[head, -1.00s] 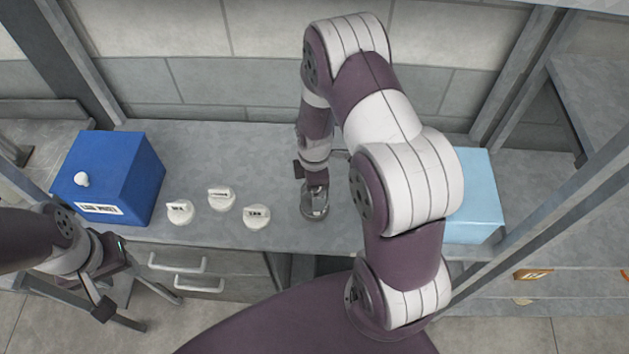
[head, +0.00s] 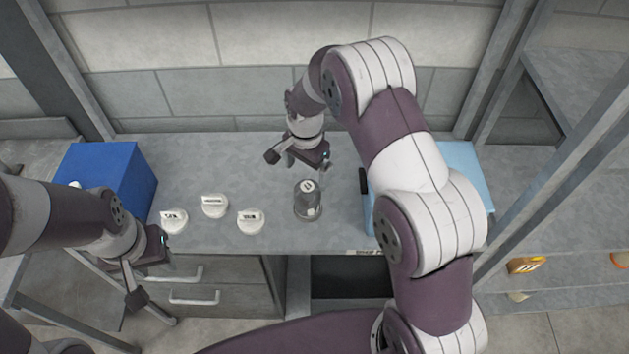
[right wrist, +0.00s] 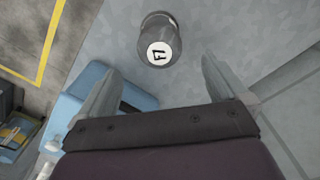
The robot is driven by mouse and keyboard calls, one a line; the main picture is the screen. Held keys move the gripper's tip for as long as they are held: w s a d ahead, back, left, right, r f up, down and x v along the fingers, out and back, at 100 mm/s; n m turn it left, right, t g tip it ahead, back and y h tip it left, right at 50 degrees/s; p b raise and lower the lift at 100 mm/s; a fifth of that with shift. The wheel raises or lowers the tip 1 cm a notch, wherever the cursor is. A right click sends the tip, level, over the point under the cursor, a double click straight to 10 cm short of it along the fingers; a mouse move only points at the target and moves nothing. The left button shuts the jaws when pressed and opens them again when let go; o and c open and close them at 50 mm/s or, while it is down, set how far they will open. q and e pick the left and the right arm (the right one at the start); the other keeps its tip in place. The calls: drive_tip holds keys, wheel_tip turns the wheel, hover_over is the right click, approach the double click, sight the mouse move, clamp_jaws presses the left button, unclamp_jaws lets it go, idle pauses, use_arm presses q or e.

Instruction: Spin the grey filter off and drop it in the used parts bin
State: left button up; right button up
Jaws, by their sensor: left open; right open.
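The grey filter (head: 307,204) stands upright on the bench top, a dark grey cylinder with a white marked disc on top. It also shows in the right wrist view (right wrist: 157,32), just beyond my fingers. I cannot tell whether it is still threaded on. My right gripper (head: 307,160) is open and empty, above and behind the filter, not touching it. Its two fingers also show in the right wrist view (right wrist: 160,75). A dark open bin (head: 350,282) sits below the bench's front edge, under a partly hidden label. My left gripper (head: 152,268) is open and empty at the front left.
Three white round caps, one of them nearest the filter (head: 250,221), stand left of it on the bench (head: 240,160). A blue box (head: 110,172) is at the left and a light blue box (head: 462,165) at the right, partly behind my right arm. Drawers lie below.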

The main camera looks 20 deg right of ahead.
sight(307, 195)
wheel_tip(307, 195, down, 11)
drive_tip(key=p, duration=0.3)
drive_tip(key=shift+r, duration=0.2)
drive_tip(key=shift+c, duration=0.3)
